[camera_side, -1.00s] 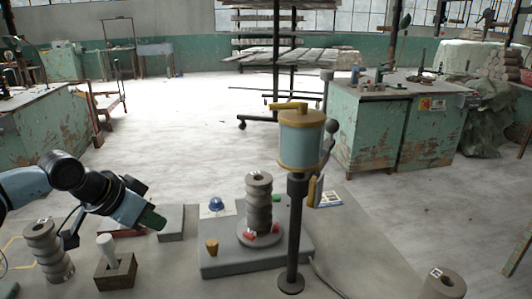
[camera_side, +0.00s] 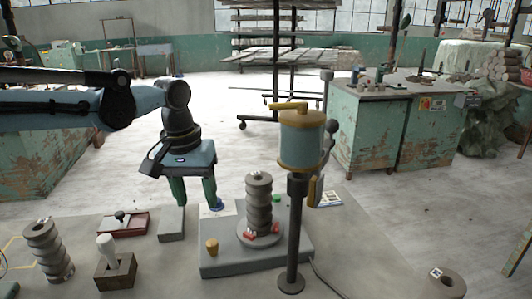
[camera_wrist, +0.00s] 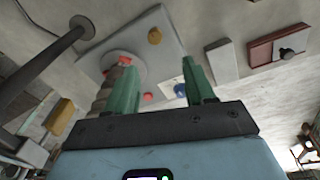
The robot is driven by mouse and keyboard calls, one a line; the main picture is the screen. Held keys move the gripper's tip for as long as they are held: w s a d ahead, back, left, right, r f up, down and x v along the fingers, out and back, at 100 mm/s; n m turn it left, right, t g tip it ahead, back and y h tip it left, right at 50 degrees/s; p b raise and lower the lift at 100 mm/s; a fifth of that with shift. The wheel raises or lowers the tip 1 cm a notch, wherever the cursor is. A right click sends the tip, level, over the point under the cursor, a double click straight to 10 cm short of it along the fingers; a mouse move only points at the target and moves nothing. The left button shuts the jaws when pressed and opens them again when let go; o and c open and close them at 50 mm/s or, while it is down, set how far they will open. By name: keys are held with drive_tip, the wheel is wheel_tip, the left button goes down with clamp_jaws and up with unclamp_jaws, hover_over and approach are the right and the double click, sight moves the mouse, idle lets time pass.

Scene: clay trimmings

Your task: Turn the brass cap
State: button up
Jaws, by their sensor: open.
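A small brass-coloured cap (camera_side: 212,246) stands on the front left of a grey base plate (camera_side: 222,268). It also shows in the wrist view (camera_wrist: 154,36), at the plate's edge. A blue cylinder (camera_side: 302,138) with a brass-coloured lid and spout (camera_side: 301,115) stands on a dark post to the right; I cannot tell which brass piece the task means. My gripper (camera_side: 194,202) points down with its two green fingers apart and nothing between them. It is above and behind the small cap, apart from it. In the wrist view the fingers (camera_wrist: 160,62) are also spread and empty.
A stack of grey rings (camera_side: 258,203) with red clamps stands on the plate. A grey block (camera_side: 171,224), a red tray (camera_side: 120,224), a wooden holder (camera_side: 115,271) and another ring stack (camera_side: 47,250) are leftward.

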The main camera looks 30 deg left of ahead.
sight(212, 243)
drive_tip(key=shift+n+g, duration=0.5)
drive_tip(key=shift+g, duration=0.1)
drive_tip(key=f, duration=0.4)
drive_tip(key=w+f, duration=0.1)
drive_tip(key=f, duration=0.3)
drive_tip(key=d+f, duration=0.1)
drive_tip(key=f, duration=0.3)
drive_tip(key=shift+w+f, duration=0.15)
drive_tip(key=shift+w, duration=0.05)
drive_tip(key=shift+c, duration=0.3)
clamp_jaws()
